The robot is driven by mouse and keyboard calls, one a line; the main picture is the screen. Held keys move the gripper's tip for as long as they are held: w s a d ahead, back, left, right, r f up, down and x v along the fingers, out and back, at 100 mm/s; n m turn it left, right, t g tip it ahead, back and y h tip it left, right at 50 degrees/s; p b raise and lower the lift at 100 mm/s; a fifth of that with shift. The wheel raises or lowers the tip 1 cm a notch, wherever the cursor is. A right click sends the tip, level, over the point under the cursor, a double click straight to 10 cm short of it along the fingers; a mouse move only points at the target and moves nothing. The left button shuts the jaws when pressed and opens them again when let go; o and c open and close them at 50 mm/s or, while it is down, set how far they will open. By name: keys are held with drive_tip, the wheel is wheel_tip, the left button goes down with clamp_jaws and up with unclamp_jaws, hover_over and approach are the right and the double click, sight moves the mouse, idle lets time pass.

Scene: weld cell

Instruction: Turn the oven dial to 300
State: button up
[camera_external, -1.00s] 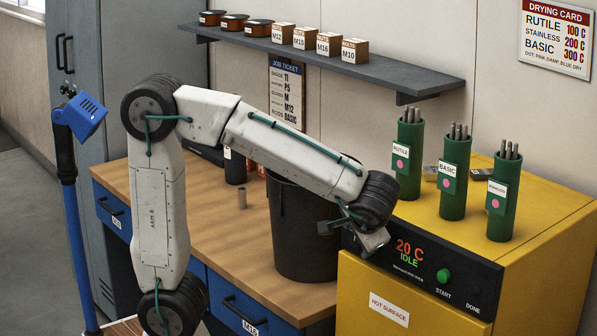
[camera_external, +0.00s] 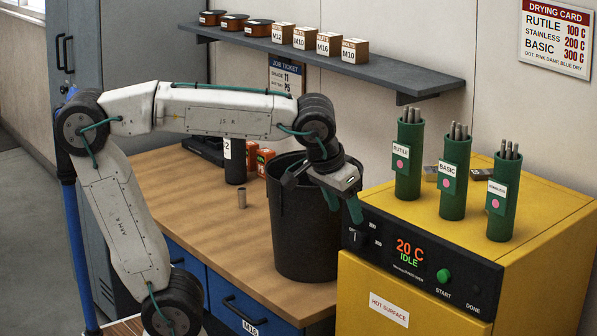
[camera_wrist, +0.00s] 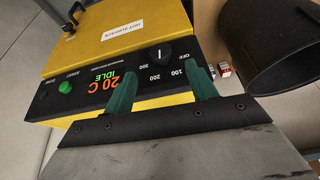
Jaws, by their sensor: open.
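The yellow oven (camera_external: 470,250) shows a black front panel with a display (camera_external: 409,252) reading 20 C and IDLE. The oven dial (camera_external: 354,238) is a black knob with a white pointer line at the panel's left end. In the wrist view the dial (camera_wrist: 160,54) shows with marks 100, 200 and 300 around it. I cannot tell for sure which mark the pointer faces. My gripper (camera_external: 343,203) is open and empty, above and apart from the panel. In the wrist view its green fingers (camera_wrist: 162,70) stand spread, with the dial beyond the space between them.
A dark bin (camera_external: 300,235) stands on the workbench (camera_external: 215,235) behind my gripper, left of the oven. A green start button (camera_external: 444,276) is right of the display. Several green rod holders (camera_external: 454,190) stand on the oven. A wall shelf (camera_external: 340,65) is above.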

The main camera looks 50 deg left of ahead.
drive_tip(key=s+a+f+g, duration=0.1)
drive_tip(key=s+a+f, duration=0.5)
drive_tip(key=a, duration=0.2)
drive_tip(key=s+a+f+g, duration=0.2)
drive_tip(key=s+a+f, duration=0.4)
drive_tip(key=a, duration=0.3)
drive_tip(key=shift+s+f+n, duration=0.3)
drive_tip(key=shift+f, duration=0.1)
drive_tip(key=shift+d, duration=0.1)
